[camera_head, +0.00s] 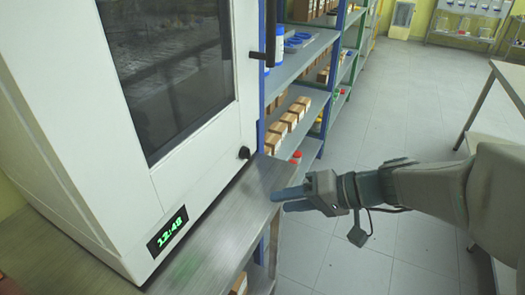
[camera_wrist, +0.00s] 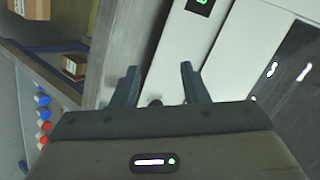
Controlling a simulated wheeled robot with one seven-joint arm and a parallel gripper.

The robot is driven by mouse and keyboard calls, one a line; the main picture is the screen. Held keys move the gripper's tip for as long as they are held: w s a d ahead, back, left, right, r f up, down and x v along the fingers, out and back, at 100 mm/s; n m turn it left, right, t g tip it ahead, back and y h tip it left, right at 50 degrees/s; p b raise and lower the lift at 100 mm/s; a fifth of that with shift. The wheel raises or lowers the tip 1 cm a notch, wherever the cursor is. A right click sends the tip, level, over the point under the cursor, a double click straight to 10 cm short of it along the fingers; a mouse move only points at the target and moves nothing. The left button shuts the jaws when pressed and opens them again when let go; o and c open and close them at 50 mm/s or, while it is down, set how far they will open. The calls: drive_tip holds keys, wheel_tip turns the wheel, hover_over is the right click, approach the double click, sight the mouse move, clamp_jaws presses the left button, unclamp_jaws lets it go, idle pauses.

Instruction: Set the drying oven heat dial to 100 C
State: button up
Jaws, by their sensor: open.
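The white drying oven (camera_head: 85,130) stands on a metal bench at the left, with a dark window in its door. A small black knob, the heat dial (camera_head: 244,152), sticks out at the lower right of its front. A green-lit display (camera_head: 167,230) at the lower left seems to read 12:48. My gripper (camera_head: 279,200) is open and empty, at the bench's right edge, apart from the dial. In the wrist view my gripper (camera_wrist: 159,68) has its fingers spread, with a small dark knob (camera_wrist: 155,102) visible between them, partly hidden. Dial markings are too small to read.
The metal bench (camera_head: 215,238) runs in front of the oven. Blue and green shelves (camera_head: 310,50) with boxes and bottles stand behind it. A black door handle (camera_head: 268,35) juts out from the oven. The grey floor (camera_head: 405,110) is clear; another table (camera_head: 510,85) is at right.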

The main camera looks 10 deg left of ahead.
sight(250, 155)
drive_tip(key=w+d+f+m+t+y+b, duration=0.1)
drive_tip(key=w+f+t+y+b, duration=0.25)
drive_tip(key=w+t+b, duration=0.6)
drive_tip(key=w+a+g+p, duration=0.1)
drive_tip(key=w+a, duration=0.1)
drive_tip(key=a, duration=0.2)
drive_tip(key=w+a+p, duration=0.2)
drive_tip(key=w+a, duration=0.1)
drive_tip(key=w+a+g+p, duration=0.1)
drive_tip(key=w+a+p, duration=0.1)
drive_tip(key=w+a, duration=0.1)
drive_tip(key=shift+w+a+f+g, duration=0.1)
drive_tip(key=shift+a+f+g, duration=0.1)
drive_tip(key=shift+a, duration=0.25)
drive_tip(key=shift+w+a+f+g, duration=0.1)
drive_tip(key=shift+a+f+g, duration=0.05)
drive_tip(key=shift+a, duration=0.25)
drive_tip(key=shift+s, duration=0.1)
drive_tip(key=c, duration=0.7)
